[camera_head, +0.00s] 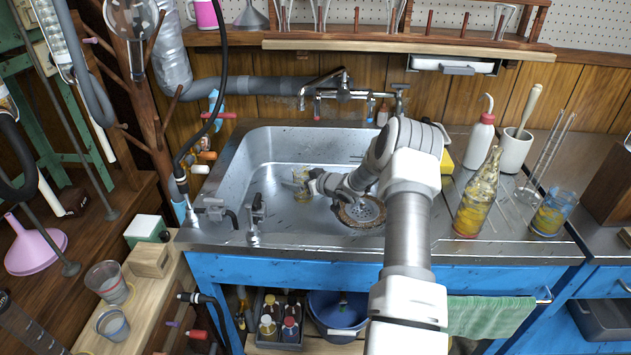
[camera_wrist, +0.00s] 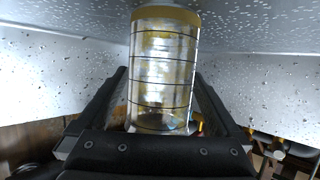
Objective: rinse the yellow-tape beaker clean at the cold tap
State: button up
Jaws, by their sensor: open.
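The yellow-tape beaker (camera_head: 301,186) stands inside the steel sink (camera_head: 245,160), left of its middle. In the wrist view the beaker (camera_wrist: 163,75) is clear glass with dark graduation lines, a yellow band around its rim and yellowish staining on its wall. My gripper (camera_head: 308,181) reaches into the sink from the right. Its jaws are open, with a finger on each side of the beaker. I cannot tell whether either finger touches the glass. The tap (camera_head: 343,92) is at the back wall above the sink, with red and blue markers at its ends. No running water is visible.
On the right counter stand an amber-stained bottle (camera_head: 477,195), a blue-banded beaker (camera_head: 553,213), a wash bottle (camera_head: 479,142) and a white pot (camera_head: 515,150). Small valves (camera_head: 256,212) stand on the sink's front-left edge.

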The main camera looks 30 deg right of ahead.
jog(key=p+v, duration=0.4)
jog(key=v, duration=1.2)
jog(key=shift+s+p, duration=0.25)
jog(key=shift+p, duration=0.05)
